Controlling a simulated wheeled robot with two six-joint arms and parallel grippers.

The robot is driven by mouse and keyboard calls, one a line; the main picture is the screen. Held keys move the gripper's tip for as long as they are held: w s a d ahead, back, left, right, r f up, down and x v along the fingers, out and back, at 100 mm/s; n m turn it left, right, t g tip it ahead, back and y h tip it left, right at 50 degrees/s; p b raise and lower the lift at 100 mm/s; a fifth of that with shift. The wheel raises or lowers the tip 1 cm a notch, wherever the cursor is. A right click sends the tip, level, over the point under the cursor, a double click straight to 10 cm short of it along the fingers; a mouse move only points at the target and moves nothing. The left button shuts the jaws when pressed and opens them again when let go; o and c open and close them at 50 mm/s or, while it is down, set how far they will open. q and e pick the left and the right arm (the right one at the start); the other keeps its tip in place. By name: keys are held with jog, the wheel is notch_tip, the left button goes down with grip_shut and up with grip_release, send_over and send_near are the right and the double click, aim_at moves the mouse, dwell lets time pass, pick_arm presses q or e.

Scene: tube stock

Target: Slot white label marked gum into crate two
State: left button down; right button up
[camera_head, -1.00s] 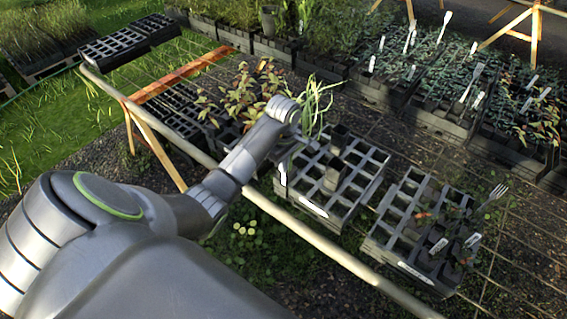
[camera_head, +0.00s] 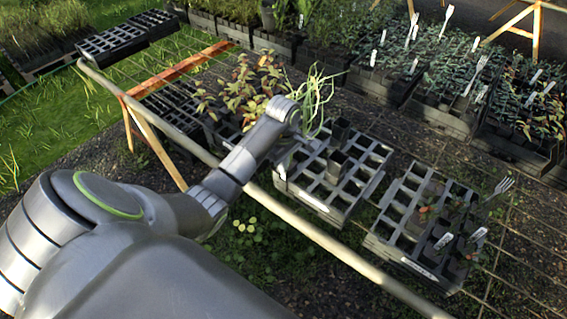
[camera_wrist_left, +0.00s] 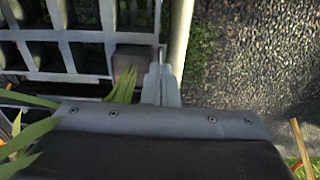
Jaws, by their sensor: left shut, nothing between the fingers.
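My left gripper (camera_wrist_left: 160,82) is shut and empty in the left wrist view, at the edge of a grey crate beside the pale rail. In the head view my left wrist hides most of it, above the near left corner of the middle crate (camera_head: 320,204). A small white piece shows at that corner; I cannot tell whether it is a label. The right crate (camera_head: 385,240) holds small plants and white labels (camera_head: 443,241). The crates' front plates are too small to read, so I cannot tell which is crate two. No label marked gum is readable. My right gripper is out of view.
Dark square pots (camera_head: 335,163) stand in the middle crate. Leafy plants (camera_head: 245,92) are left of it. A pale rail (camera_head: 300,232) runs along the wire bench's near edge. A fork-like marker (camera_head: 501,187) rises from the right crate. Planted trays line the back.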

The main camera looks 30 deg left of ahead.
pick_arm(q)
jog(key=shift+f+b, duration=0.25)
jog(key=shift+b, duration=0.1)
jog(key=c, duration=2.2)
grip_release()
jog(key=c, duration=1.6)
grip_release()
jog(key=shift+c, duration=0.2)
jog(key=shift+r, duration=0.15)
jog(key=shift+r, duration=0.35)
notch_tip(320, 180, up, 6)
jog(key=shift+f+p, duration=0.25)
jog(key=shift+p, duration=0.6)
notch_tip(320, 180, up, 11)
jog(key=p, duration=1.1)
